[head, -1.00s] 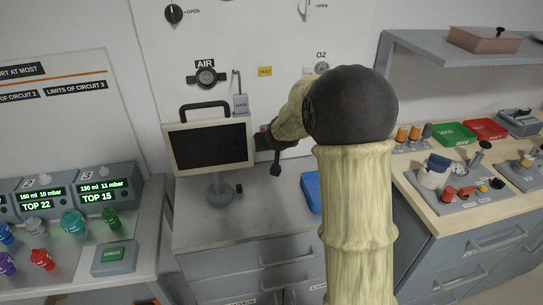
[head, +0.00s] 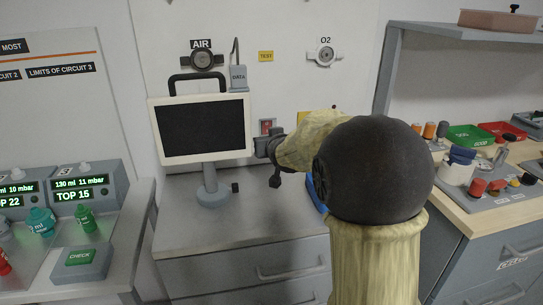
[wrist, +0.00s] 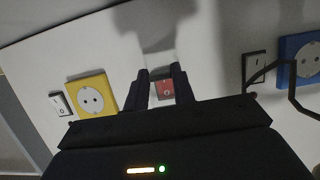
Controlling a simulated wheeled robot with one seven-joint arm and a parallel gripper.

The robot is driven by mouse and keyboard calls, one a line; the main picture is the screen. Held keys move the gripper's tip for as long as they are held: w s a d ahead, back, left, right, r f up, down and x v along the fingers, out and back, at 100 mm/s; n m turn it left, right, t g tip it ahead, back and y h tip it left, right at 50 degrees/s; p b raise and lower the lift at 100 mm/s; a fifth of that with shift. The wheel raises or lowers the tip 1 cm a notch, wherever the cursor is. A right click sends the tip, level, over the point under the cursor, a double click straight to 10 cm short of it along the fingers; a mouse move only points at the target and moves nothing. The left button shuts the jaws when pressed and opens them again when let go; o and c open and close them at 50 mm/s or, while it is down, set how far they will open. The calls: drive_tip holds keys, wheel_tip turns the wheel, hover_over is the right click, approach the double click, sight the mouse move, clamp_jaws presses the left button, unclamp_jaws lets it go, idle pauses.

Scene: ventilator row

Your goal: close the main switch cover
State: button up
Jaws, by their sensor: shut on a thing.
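The main switch (wrist: 164,90) is a red rocker on the back panel, seen between my two fingers in the wrist view. In the head view its red patch (head: 266,126) shows just above my gripper, right of the monitor. A pale, see-through piece, which I take to be the switch cover (wrist: 161,58), spans between the fingertips in the wrist view. My gripper (wrist: 161,76) is shut on it, with the fingers standing apart at its sides. The cover's hinge and exact angle cannot be made out. In the head view my gripper (head: 267,148) is partly hidden by my arm.
A monitor (head: 203,130) on a stand is close left of my gripper. A yellow socket (wrist: 92,97) and a blue socket (wrist: 302,62) flank the switch. A dark cable (wrist: 291,88) hangs at the right. The grey counter (head: 240,236) below is mostly clear.

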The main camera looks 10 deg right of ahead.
drive_tip(key=shift+w+f+t+b, duration=0.15)
drive_tip(key=shift+t+b, duration=0.35)
drive_tip(key=shift+b, duration=0.55)
drive_tip(key=shift+w+r+b, duration=0.15)
drive_tip(key=shift+r+b, duration=0.05)
drive_tip(key=shift+b, duration=0.15)
drive_tip(key=o, duration=1)
drive_tip(key=shift+f, duration=0.1)
